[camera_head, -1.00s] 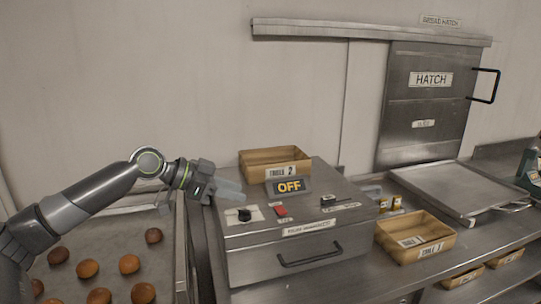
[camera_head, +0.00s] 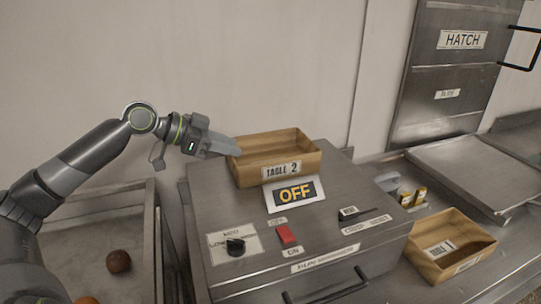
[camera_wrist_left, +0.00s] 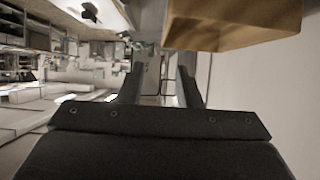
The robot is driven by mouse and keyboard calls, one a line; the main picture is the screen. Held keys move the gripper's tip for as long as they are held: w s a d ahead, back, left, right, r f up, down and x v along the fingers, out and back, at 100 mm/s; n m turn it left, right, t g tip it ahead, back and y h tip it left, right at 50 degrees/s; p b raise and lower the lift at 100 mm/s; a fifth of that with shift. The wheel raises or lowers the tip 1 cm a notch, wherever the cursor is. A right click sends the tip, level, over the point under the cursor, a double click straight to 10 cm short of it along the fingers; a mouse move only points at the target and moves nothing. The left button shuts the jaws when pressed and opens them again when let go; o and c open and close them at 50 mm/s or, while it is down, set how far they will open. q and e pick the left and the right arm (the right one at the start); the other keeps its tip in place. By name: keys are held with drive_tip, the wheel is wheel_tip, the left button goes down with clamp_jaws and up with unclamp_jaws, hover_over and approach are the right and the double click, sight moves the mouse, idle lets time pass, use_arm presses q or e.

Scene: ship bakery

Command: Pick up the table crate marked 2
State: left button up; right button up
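The table crate marked 2 (camera_head: 275,170) is an open, light brown box with a "TABLE 2" label on its front. It stands on top of the steel machine, behind the "OFF" sign (camera_head: 295,193). My left gripper (camera_head: 222,146) comes in from the left, with its fingertips close to the crate's left wall in the head view; whether they touch cannot be told. In the left wrist view the two fingers (camera_wrist_left: 160,82) stand apart with nothing between them. The crate's brown side (camera_wrist_left: 230,25) shows there at the upper right, outside the fingers. My right gripper is not in view.
The machine (camera_head: 225,215) has a knob, a red switch and a front handle. A second labelled crate (camera_head: 435,250) stands at its right, near small yellow-labelled items and a flat steel tray (camera_head: 470,170). A bin with buns (camera_head: 119,261) is at the lower left. The wall is behind.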

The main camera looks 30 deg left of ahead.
use_arm(q)
drive_tip(key=p, duration=0.4)
approach(282, 159)
drive_tip(key=x, duration=0.3)
drive_tip(key=shift+d+f, duration=0.2)
drive_tip(key=shift+d, duration=0.15)
drive_tip(key=shift+w+d+f, duration=0.3)
drive_tip(key=shift+w+f, duration=0.05)
drive_tip(key=shift+f, duration=0.05)
drive_tip(key=shift+w+d+f+p, duration=0.1)
drive_tip(key=shift+w+d+p, duration=0.25)
drive_tip(key=shift+w+p, duration=0.15)
drive_tip(key=p+x, duration=0.2)
drive_tip(key=x, duration=0.1)
drive_tip(key=shift+w+a, duration=0.15)
drive_tip(key=shift+w, duration=0.05)
drive_tip(key=shift+w+d+f, duration=0.35)
drive_tip(key=shift+f, duration=0.05)
clamp_jaws()
